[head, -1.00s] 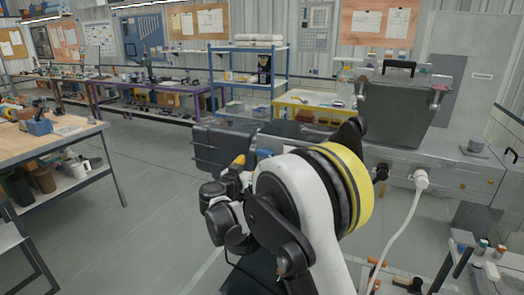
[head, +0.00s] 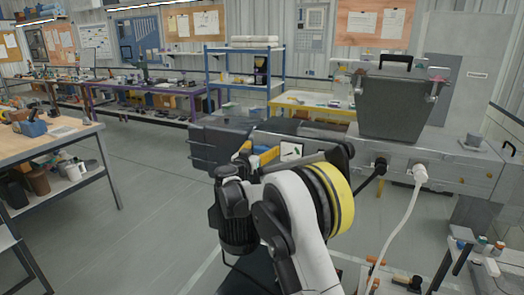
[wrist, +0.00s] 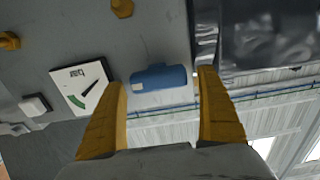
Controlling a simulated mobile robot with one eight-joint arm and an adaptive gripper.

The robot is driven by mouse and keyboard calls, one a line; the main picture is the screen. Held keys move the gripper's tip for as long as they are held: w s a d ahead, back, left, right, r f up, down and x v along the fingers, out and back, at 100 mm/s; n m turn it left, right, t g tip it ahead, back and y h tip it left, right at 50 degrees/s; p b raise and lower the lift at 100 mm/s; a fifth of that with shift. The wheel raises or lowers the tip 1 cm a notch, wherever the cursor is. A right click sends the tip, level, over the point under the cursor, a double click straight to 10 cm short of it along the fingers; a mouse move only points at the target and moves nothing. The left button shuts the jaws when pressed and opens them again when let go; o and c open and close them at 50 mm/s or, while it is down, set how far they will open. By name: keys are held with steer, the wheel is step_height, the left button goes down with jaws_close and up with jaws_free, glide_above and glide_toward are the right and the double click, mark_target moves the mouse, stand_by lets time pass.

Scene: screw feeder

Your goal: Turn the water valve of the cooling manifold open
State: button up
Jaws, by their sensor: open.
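In the wrist view, a short blue handle (wrist: 168,77) with a pale patch at its left end lies on the grey face of the manifold (wrist: 160,35). I take it to be the water valve. My gripper (wrist: 163,80) is open, with one yellow finger on each side of the handle and gaps between. I cannot tell how deep the fingers reach around it.
The white bar gauge (wrist: 83,87) sits left of the fingers, with brass fittings (wrist: 121,8) above. A dark box (head: 220,146) is near my arm. A grey bin (head: 397,103) stands on the machine behind, with a white hose (head: 408,210) at right.

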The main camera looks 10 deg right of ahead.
steer(key=c, duration=1.2)
